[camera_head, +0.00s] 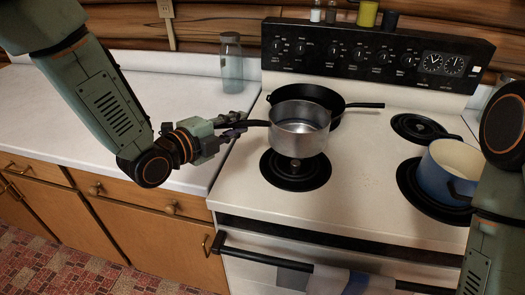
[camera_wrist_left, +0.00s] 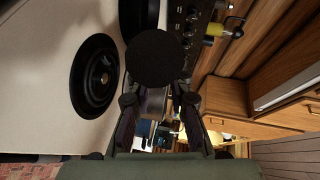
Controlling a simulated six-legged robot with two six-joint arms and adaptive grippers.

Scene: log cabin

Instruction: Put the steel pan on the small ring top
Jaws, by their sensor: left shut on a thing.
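The steel pan (camera_head: 299,137) hangs level over the front left ring (camera_head: 296,176), in front of a black skillet (camera_head: 336,98). The ring shows below it, so the pan looks lifted off the stove. My left gripper (camera_head: 238,125) is shut on the pan's black handle (camera_head: 256,123), to the left of the pan. In the left wrist view the fingers (camera_wrist_left: 158,104) reach in from below, and a dark round shape hides much of the pan. The bare back right ring (camera_head: 420,128) is smaller-looking and empty. My right gripper is out of view.
A blue pot (camera_head: 448,172) stands on the front right ring. The skillet covers the back left ring. A glass jar (camera_head: 231,62) stands on the white counter (camera_head: 165,95) at left. Small containers (camera_head: 367,14) sit atop the control panel (camera_head: 372,50).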

